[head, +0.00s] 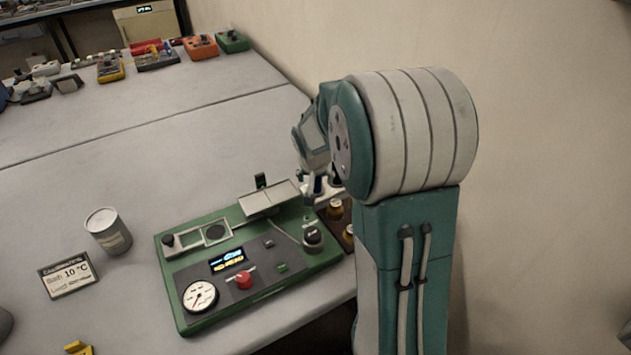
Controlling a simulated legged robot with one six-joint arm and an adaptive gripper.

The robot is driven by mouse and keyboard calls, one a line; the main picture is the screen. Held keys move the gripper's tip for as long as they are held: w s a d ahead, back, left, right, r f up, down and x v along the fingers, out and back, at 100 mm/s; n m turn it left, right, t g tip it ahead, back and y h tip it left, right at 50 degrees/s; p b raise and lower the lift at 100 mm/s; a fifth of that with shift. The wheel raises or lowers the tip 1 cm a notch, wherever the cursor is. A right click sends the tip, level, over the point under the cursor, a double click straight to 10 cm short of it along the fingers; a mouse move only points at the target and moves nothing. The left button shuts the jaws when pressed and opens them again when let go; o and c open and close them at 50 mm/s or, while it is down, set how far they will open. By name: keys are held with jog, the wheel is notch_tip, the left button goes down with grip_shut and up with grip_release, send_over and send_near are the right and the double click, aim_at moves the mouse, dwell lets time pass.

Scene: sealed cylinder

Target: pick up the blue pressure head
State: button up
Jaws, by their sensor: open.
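I cannot make out a blue pressure head in the head view; my arm covers part of the area at the right. My gripper (320,190) is open and hangs near the far right corner of a green instrument box (187,322). Its fingertips are small and partly hidden by my arm. The box carries a round gauge (200,296), a red knob (243,280), a lit display, a black knob (312,236) and a raised grey plate (270,198). A grey can (108,232) stands upright left of the box.
A small sign (69,274) reading 10 °C lies left of the box. A brown holder (348,238) with yellowish pieces (335,207) sits partly behind my arm. Several coloured devices line the table's far edge. The middle of the grey table (170,140) is clear. A wall rises at the right.

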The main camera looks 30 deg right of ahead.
grip_shut()
dwell(0.3)
jog(key=shift+r, duration=0.65)
jog(key=v, duration=0.2)
jog(key=shift+w+r, duration=0.1)
jog(key=shift+r, duration=0.25)
jog(key=s+a+r, duration=0.2)
jog(key=s+r, duration=0.2)
jog(key=s, duration=0.2)
jog(key=s+a+r, duration=0.3)
jog(key=s+r, duration=0.2)
jog(key=s, duration=0.1)
jog(key=shift+s+a+r, duration=0.2)
jog(key=shift+s+a, duration=0.05)
jog(key=shift+a, duration=0.05)
